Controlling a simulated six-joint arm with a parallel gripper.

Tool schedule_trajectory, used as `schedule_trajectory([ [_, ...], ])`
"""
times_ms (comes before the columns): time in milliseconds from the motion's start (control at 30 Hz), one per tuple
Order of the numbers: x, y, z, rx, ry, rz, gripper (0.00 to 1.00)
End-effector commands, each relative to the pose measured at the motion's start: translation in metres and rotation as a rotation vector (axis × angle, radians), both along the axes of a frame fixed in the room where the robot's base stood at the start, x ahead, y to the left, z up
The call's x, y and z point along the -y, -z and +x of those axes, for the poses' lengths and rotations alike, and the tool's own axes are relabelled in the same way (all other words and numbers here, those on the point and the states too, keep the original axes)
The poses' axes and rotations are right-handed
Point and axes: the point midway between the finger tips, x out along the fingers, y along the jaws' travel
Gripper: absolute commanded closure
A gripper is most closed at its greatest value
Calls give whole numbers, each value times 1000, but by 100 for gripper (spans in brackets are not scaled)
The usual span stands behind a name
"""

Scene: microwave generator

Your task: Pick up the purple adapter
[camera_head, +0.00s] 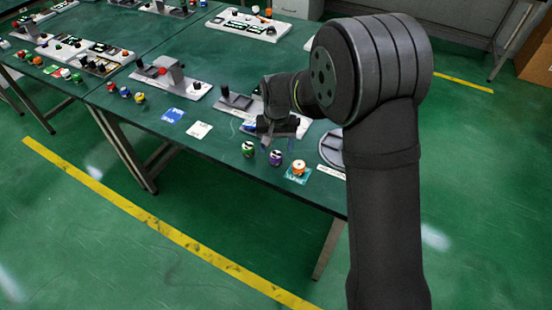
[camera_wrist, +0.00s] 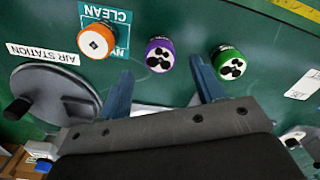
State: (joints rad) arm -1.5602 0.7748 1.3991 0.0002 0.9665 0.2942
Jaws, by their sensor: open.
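The purple adapter (camera_wrist: 160,55) is a short purple cylinder with a white top and black holes. It stands on the green table between an orange adapter and a green adapter. In the head view the purple adapter (camera_head: 275,158) is near the table's front edge. My gripper (camera_wrist: 163,80) is open and empty in the wrist view, its two blue fingers apart. The purple adapter appears just beyond the gap between the fingertips, not touched by them. In the head view my gripper (camera_head: 277,127) hangs over the table behind the adapters, partly blurred with the fixtures.
An orange adapter (camera_wrist: 96,41) sits on a teal "CLEAN" card (camera_wrist: 122,20), and a green adapter (camera_wrist: 229,62) stands on the other side. A grey round air station (camera_wrist: 52,95) is near the left finger. White and blue cards (camera_head: 199,130) lie on the table.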

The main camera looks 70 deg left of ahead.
Motion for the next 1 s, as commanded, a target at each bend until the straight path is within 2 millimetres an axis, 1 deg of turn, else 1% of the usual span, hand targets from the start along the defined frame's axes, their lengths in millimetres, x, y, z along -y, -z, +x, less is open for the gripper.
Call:
schedule_trajectory([
  [200,4,31,-2,0,-1,-4,39],
  [333,3,46,-2,0,-1,-2,39],
  [433,3,51,-2,1,-1,-1,39],
  [633,3,51,-2,0,-1,-1,39],
  [900,3,51,-2,0,-1,-1,91],
  [1000,3,50,-2,0,-1,0,91],
])
